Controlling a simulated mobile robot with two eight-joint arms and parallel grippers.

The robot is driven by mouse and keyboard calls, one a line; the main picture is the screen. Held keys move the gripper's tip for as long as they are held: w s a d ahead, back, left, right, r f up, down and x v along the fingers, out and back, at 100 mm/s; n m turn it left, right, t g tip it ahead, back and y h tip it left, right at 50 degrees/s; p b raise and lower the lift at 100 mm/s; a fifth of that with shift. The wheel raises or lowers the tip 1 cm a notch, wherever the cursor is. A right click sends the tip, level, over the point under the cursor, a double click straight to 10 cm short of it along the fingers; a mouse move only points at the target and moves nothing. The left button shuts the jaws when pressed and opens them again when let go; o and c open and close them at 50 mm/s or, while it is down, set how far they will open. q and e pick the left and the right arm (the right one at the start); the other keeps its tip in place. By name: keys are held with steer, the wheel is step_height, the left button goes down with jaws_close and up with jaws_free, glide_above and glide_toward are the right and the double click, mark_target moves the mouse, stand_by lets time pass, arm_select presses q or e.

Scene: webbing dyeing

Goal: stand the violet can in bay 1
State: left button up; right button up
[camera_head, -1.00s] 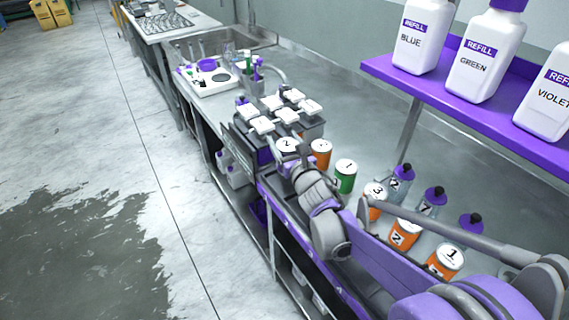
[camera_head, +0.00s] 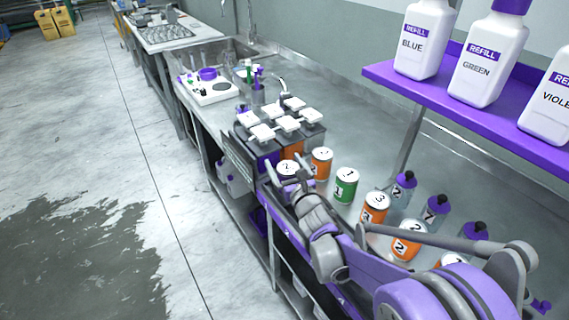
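A can (camera_head: 287,167) with a white lid marked 2 is at the tip of my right gripper (camera_head: 284,182). The gripper seems shut on it, as the two move together. The can's body is mostly hidden, so I cannot make out its colour; no other can on the counter shows as violet. A dark rack (camera_head: 240,153) with several white square tops stands just behind it. A violet patch shows on the rack's near side, and an orange patch beside it. The bay numbers cannot be read. My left gripper is not in view.
An orange can (camera_head: 322,164) and a green can (camera_head: 346,187) stand right of the gripper. More orange cans (camera_head: 374,208) and purple-capped bottles (camera_head: 436,209) stand further right. A purple shelf (camera_head: 385,73) with refill bottles overhangs the counter. Open floor lies left.

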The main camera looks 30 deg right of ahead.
steer(key=shift+r, duration=0.1)
steer(key=shift+s+r, duration=0.15)
steer(key=s, duration=0.4)
steer(key=s+a, duration=0.1)
steer(key=s, duration=0.6)
steer(key=shift+s+a+p, duration=0.3)
steer(key=shift+a+p, duration=0.1)
